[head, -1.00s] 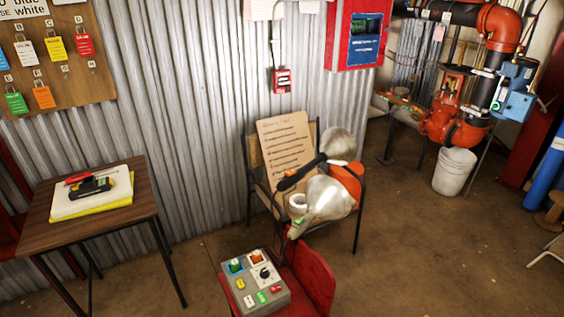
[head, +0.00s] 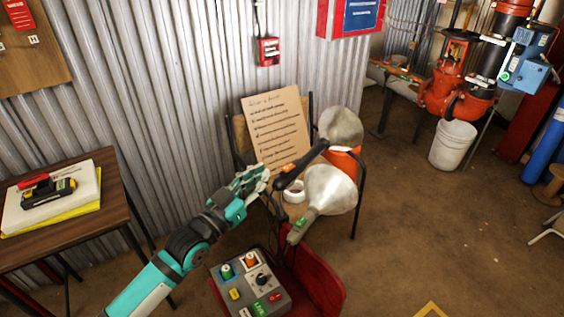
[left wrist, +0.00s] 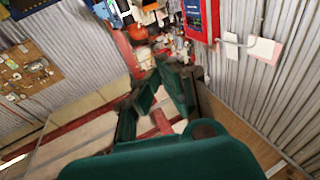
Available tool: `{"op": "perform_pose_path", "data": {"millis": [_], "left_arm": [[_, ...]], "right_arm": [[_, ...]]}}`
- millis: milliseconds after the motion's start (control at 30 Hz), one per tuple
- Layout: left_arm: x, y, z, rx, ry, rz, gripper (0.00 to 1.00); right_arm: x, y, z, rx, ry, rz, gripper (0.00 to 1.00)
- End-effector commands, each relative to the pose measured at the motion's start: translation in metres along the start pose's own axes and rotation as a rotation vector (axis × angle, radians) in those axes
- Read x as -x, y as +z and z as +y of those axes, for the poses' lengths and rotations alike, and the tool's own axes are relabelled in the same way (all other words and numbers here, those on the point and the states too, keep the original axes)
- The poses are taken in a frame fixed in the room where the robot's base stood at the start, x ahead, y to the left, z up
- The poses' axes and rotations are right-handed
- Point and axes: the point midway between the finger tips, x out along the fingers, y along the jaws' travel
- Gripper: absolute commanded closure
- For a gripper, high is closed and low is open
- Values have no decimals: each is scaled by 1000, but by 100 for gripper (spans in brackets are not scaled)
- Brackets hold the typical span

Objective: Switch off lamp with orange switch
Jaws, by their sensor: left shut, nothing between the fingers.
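A grey control box (head: 274,299) with a green switch (head: 226,271), an orange switch (head: 250,259) and a black knob (head: 262,280) sits on a red seat at the bottom. Two clamp lamps with silver shades are on the chair behind: the nearer lamp (head: 331,189) has a grey handle with a green mark, and the farther lamp (head: 341,126) has a black handle. My left gripper (head: 264,178) is shut and empty, beyond and above the box, near the black lamp handle; I cannot tell whether they touch. My right gripper is out of view.
A cardboard sign (head: 276,132) leans on the chair, with a white tape roll (head: 294,192) beside the lamps. A white bucket (head: 453,145) stands near red pipes. Open floor lies at right.

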Motion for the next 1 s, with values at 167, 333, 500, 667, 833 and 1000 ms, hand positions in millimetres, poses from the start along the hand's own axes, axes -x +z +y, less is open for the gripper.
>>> {"op": "perform_pose_path", "data": {"millis": [167, 333, 500, 667, 833, 1000], "left_arm": [[-2, 0, -1, 0, -2, -1, 100], [-22, -1, -1, 0, -2, 2, 100], [-57, -2, -1, 0, -2, 2, 100], [-92, -1, -1, -1, -2, 2, 100], [-94, 21, -2, -1, -3, -7, 100], [-89, 35, -1, -2, -2, -3, 100]], "right_arm": [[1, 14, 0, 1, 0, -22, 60], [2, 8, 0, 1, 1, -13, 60], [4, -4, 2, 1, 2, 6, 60], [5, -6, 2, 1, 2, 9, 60], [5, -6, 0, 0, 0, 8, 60], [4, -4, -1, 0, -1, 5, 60]]}}
